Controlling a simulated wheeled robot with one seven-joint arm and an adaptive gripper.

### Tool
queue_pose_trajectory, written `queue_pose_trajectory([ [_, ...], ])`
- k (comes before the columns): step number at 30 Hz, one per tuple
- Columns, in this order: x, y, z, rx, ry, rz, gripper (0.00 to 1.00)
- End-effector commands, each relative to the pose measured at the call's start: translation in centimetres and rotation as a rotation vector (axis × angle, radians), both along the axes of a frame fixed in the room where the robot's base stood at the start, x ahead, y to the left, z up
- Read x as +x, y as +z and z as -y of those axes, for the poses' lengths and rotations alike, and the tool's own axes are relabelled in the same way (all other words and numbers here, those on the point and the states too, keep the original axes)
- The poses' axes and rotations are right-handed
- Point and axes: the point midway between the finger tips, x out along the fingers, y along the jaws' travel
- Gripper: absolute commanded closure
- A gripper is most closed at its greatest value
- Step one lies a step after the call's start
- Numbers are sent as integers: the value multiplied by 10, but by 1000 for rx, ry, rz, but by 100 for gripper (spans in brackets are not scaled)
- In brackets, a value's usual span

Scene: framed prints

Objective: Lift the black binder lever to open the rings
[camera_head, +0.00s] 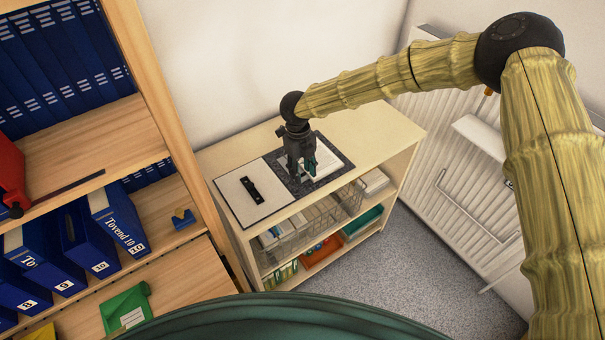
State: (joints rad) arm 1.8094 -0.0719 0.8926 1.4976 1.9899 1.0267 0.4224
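An open binder (232,198) lies flat on top of a low wooden cabinet. Its left side is pale with a black elongated piece (250,188) on it; I cannot tell whether this is the lever. Its right side is dark speckled grey and carries white paper (327,162). My gripper (308,172) points down over the right side, close to the paper's left edge. Dark green fingertips show there. It covers the part of the binder beneath it, so rings and any lever there are hidden. I cannot tell whether it touches anything or how far its fingers are apart.
The low cabinet (375,128) has clear top space at the right and back. Its shelves hold wire baskets, papers and an orange tray (320,254). A tall shelf with blue binders (118,220) stands at the left. A white radiator (460,195) is at the right.

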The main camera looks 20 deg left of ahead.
Motion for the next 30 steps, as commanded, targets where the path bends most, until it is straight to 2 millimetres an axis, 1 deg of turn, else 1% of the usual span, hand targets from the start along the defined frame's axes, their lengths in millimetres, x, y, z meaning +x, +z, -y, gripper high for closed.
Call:
queue_pose_trajectory([
  [3, 3, 23, -2, 2, -1, 3, 62],
  [9, 6, 59, -6, 2, 0, 3, 62],
  [15, 8, 86, -8, 2, 0, 1, 62],
  [21, 8, 98, -10, 1, 1, 1, 62],
  [29, 8, 99, -10, 1, 1, 1, 62],
  [30, 8, 99, -10, 1, 1, 1, 64],
])
